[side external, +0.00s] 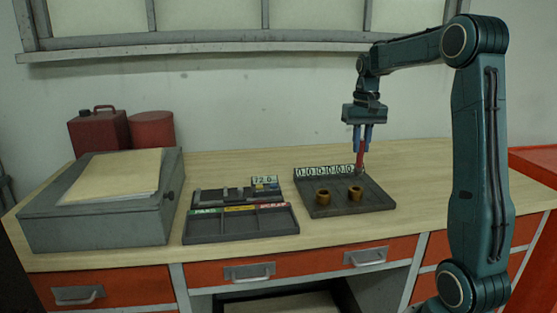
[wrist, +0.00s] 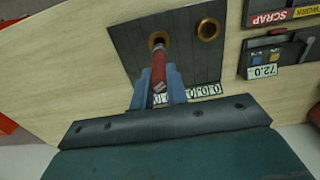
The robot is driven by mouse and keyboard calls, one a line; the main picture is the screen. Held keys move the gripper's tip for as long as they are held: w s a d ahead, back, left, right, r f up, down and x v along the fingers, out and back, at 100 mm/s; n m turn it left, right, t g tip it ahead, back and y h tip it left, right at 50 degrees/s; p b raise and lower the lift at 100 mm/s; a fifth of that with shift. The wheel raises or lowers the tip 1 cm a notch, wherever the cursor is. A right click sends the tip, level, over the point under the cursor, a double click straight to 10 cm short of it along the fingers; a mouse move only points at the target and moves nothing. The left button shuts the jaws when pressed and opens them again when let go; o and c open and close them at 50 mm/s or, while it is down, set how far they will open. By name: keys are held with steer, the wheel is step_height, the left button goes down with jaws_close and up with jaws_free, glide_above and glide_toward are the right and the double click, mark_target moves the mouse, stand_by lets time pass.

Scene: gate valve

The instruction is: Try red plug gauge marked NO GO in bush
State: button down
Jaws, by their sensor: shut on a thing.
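My gripper (side external: 362,137) points down above the back part of a dark plate (side external: 345,211), and its blue fingers are shut on a red plug gauge (side external: 360,155). The gauge hangs roughly upright with its tip above the plate, behind the right-hand bush (side external: 355,193). A second brass bush (side external: 323,196) stands to its left. In the wrist view the red gauge (wrist: 159,72) lies between the fingers (wrist: 160,90), and its tip overlaps the near rim of one bush (wrist: 157,38). The other bush (wrist: 208,29) is clear. I cannot read the marking on the gauge.
A row of number cards (side external: 325,171) stands along the plate's back edge. Left of it is a tray (side external: 241,226) with coloured labels, a gauge rack (side external: 236,195) and a 72.0 tag (side external: 264,181). A grey sloped box (side external: 103,205) stands further left. The bench right of the plate is clear.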

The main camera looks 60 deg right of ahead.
steer(key=shift+r, duration=1.05)
